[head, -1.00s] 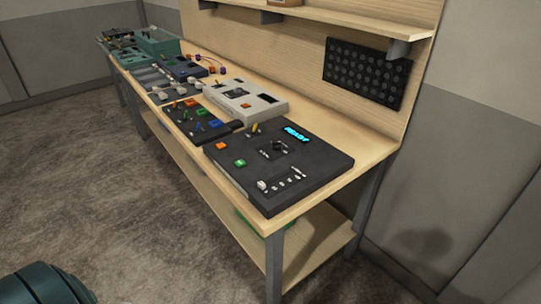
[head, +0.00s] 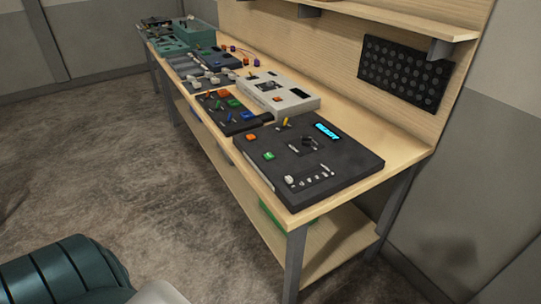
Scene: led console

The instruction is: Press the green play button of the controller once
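The controller (head: 335,168) is a dark flat box at the near end of the workbench in the head view. It has a lit cyan display (head: 327,131) that seems to read "READY". The green button (head: 269,156) is on its left part, just below an orange button (head: 251,137). A yellow-tipped toggle, a round knob and a row of small sliders also show on it. Neither of my grippers is in view. Nothing touches the controller or covers the green button.
The wooden workbench (head: 388,160) carries a white console (head: 290,97), a dark panel (head: 222,108) with coloured switches, and other devices farther back. A shelf (head: 400,27) and a dark perforated panel (head: 403,73) are on the back wall. The floor before the bench is clear.

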